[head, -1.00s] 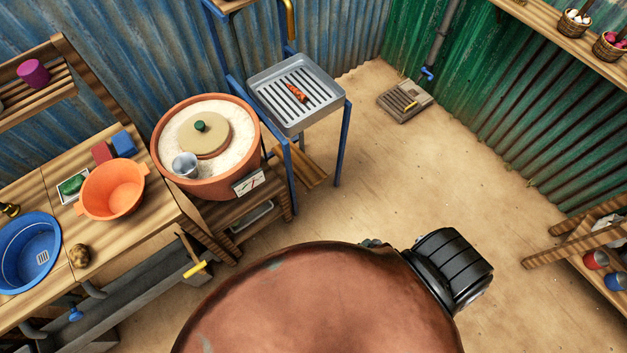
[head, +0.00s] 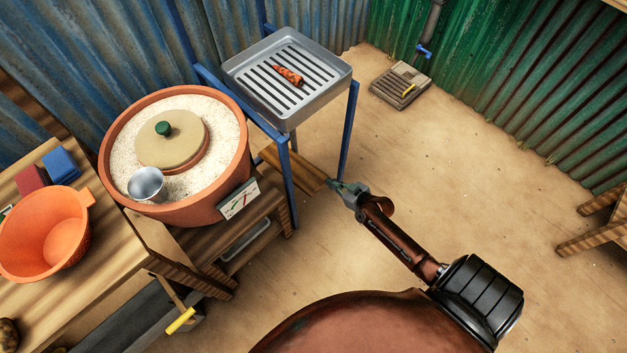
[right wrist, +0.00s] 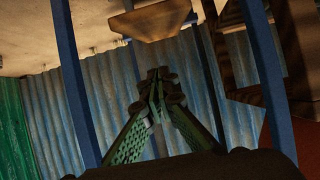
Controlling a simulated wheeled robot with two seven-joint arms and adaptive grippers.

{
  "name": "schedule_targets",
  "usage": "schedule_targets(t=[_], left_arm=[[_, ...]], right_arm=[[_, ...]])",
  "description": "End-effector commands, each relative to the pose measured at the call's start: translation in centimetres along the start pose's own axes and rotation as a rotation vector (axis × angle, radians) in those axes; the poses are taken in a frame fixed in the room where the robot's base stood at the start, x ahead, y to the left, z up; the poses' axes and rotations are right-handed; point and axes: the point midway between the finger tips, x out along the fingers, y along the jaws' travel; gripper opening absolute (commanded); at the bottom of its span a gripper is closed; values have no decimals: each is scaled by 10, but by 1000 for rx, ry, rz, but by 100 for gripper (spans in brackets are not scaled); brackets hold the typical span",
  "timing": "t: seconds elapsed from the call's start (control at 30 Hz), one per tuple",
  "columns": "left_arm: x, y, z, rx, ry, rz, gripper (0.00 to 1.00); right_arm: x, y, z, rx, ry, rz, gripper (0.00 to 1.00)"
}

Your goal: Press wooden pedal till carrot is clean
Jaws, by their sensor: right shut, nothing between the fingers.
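The orange carrot (head: 289,76) lies on the slatted grey metal tray (head: 338,88) of a blue-framed stand in the head view. Dark patches show on the carrot. The wooden pedal (head: 308,174) sits low between the stand's front legs. My right gripper (head: 338,185) is shut and empty at the pedal's near right end; I cannot tell whether it touches it. In the right wrist view my shut fingers (right wrist: 156,88) point toward a wooden piece (right wrist: 152,21), apparently the pedal. My left gripper is out of view.
A large clay pot (head: 230,170) with a lidded inner pot and metal cup stands left of the stand. An orange basin (head: 60,240) is on the bench. A floor drain (head: 390,90) lies by the green wall.

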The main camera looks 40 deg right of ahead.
Motion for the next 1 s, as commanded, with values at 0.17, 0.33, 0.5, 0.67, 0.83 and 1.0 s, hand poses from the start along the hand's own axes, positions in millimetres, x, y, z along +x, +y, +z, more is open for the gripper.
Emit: schedule_targets(t=[0.17,0.33,0.5,0.67,0.83,1.0], left_arm=[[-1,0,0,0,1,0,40],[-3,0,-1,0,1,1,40],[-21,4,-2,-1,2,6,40],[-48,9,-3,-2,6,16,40],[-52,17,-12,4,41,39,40],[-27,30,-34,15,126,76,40]], right_arm=[[-1,0,-2,0,1,0,0],[2,0,-1,0,0,0,0],[16,0,2,0,-1,1,0],[39,-1,4,2,-2,0,0],[63,0,4,2,-3,0,0],[88,-1,5,2,-4,0,0]])
